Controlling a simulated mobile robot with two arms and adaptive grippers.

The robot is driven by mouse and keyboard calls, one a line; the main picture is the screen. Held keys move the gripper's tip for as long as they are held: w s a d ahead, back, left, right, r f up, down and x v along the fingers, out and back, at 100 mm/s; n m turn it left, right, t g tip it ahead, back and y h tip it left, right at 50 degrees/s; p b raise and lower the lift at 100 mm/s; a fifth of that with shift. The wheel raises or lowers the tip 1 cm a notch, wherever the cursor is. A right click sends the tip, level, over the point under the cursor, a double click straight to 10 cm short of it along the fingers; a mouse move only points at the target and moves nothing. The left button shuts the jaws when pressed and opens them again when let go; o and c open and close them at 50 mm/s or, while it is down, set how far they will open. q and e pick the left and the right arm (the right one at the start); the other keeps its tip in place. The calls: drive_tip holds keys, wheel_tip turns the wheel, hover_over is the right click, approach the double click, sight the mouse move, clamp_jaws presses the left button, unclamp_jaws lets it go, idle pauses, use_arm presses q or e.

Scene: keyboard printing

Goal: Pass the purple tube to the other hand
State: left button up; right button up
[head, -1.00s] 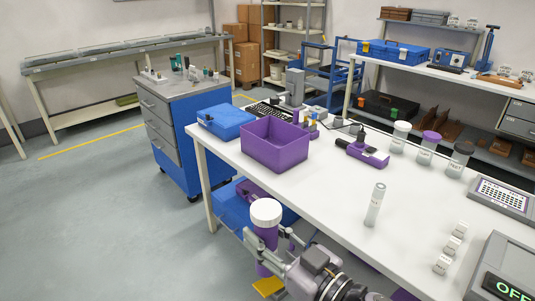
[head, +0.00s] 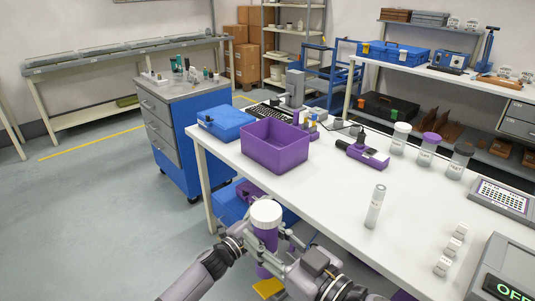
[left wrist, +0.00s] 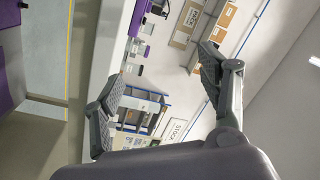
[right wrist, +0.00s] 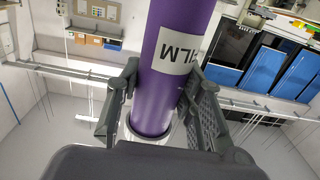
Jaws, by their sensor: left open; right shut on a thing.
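The purple tube (head: 266,240) with a white cap stands roughly upright at the table's near side in the head view. My right gripper (head: 270,242) is shut on it. The right wrist view shows the tube (right wrist: 172,70), with a white label, between the right fingers (right wrist: 162,78). My left gripper (head: 236,238) is beside the tube in the head view, partly hidden among the arms. The left wrist view shows its fingers (left wrist: 160,72) spread and empty. A purple surface (left wrist: 8,60) shows at that view's left edge; I cannot tell what it is.
The white table (head: 330,190) bears a purple bin (head: 275,155), a blue case (head: 226,122), a purple handheld device (head: 362,153), a clear tube (head: 375,207) and several jars. A blue drawer cabinet (head: 190,140) stands left of it. The floor at left is clear.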

use_arm(q)
drive_tip(key=s+d+r+m+g+h, duration=0.2)
drive_tip(key=d+r+m+g+h, duration=0.15)
drive_tip(key=r+m, duration=0.45)
drive_tip(key=s+d+r+m+g+h, duration=0.2)
drive_tip(key=d+r+m+g, duration=0.25)
drive_tip(key=r, duration=0.65)
drive_tip(key=s+d+r+m+g+y, duration=0.4)
drive_tip(key=s+d+r+m+g, duration=0.2)
drive_tip(key=s+r+m+g, duration=0.55)
wheel_tip(320, 180, up, 4)
drive_tip(key=r+m+t+y, duration=0.1)
drive_tip(key=m+t+y, duration=0.6)
drive_tip(key=m+y, duration=0.65)
hover_over(267, 210)
drive_tip(key=n+y, duration=0.2)
drive_tip(key=n, duration=0.1)
wheel_tip(267, 210, down, 12)
drive_tip(key=shift+f, duration=0.2)
